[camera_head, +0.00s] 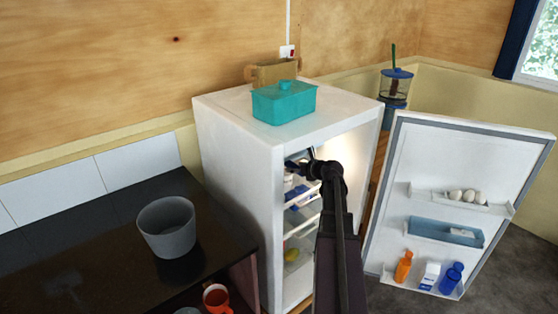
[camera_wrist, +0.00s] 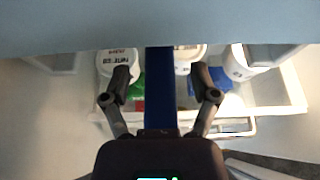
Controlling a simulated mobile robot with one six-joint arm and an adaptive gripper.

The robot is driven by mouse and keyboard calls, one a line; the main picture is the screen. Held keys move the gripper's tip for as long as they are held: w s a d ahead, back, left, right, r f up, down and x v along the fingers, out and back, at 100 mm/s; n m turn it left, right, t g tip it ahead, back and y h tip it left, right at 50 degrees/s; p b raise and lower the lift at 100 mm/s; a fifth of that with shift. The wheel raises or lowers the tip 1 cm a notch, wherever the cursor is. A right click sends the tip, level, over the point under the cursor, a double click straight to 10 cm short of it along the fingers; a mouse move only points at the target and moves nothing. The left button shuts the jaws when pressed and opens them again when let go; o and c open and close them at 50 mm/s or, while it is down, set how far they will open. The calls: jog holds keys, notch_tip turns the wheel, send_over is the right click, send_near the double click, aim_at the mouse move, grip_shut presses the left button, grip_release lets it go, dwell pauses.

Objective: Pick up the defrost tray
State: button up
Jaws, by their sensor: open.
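My gripper (camera_head: 308,163) reaches into the upper part of the open white fridge (camera_head: 238,165). In the wrist view my gripper (camera_wrist: 164,86) is open, with its two dark fingers spread. A dark blue strip (camera_wrist: 162,92) lies between the fingers, with a gap on each side. I cannot tell for sure whether this strip is the defrost tray. A wide grey-blue surface (camera_wrist: 160,25) crosses the top of the wrist view; I cannot tell what it is. My arm hides part of the fridge inside in the head view.
White tubs (camera_wrist: 115,63) and other items stand beyond the fingers. The fridge door (camera_head: 455,160) stands open at right, with eggs and bottles. A teal container (camera_head: 284,104) is on the fridge top. A grey bucket (camera_head: 167,228) stands on the dark counter (camera_head: 85,250).

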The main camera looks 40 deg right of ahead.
dwell(0.4)
grip_shut()
